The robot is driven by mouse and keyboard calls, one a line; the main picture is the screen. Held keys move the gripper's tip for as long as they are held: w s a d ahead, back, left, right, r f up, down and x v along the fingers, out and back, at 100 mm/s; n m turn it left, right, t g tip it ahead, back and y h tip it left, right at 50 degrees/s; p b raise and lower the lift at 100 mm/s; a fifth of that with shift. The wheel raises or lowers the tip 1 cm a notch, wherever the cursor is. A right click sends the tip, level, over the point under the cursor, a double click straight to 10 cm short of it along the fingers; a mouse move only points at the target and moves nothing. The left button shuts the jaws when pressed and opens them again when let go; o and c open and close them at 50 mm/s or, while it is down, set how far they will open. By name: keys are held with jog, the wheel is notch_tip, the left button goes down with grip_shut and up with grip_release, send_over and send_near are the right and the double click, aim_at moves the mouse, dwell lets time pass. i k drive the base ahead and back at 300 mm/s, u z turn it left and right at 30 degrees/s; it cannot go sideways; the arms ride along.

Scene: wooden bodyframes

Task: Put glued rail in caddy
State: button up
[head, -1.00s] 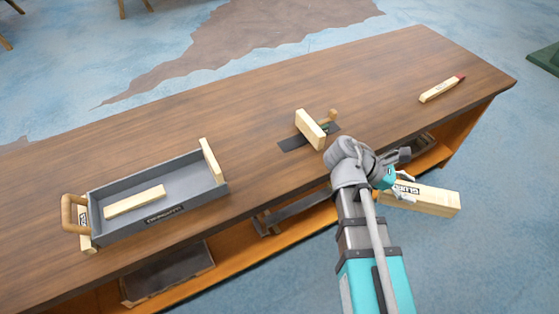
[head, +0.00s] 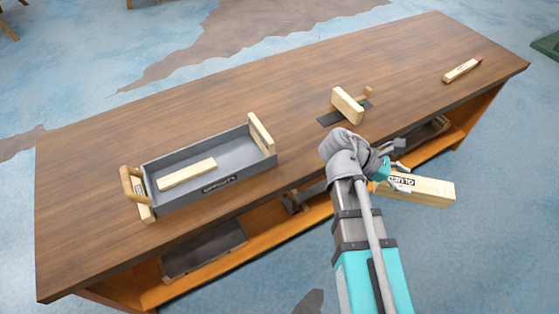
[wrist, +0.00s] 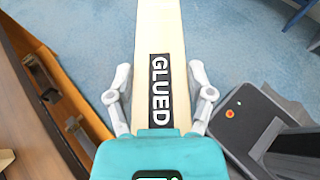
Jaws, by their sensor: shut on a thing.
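The glued rail (head: 430,190) is a pale wooden block with a black "GLUED" label. My gripper (head: 397,178) is shut on it and holds it in the air off the front edge of the workbench. In the wrist view the glued rail (wrist: 160,40) runs lengthwise between the two fingers of my gripper (wrist: 160,98). The caddy (head: 205,186) is a grey open tray with wooden ends and a handle, on the left part of the bench top. One pale wooden piece (head: 187,174) lies inside it, with bare floor beside that piece.
The brown workbench (head: 265,90) has an orange lower shelf with dark items (head: 205,248). A wooden block (head: 347,105) stands on a dark mat on the bench. A wooden piece with a red end (head: 460,71) lies at the far right. The bench top between block and caddy is clear.

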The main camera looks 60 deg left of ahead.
aim_at(192, 186)
jog(key=k, duration=1)
jog(key=u, duration=1.4)
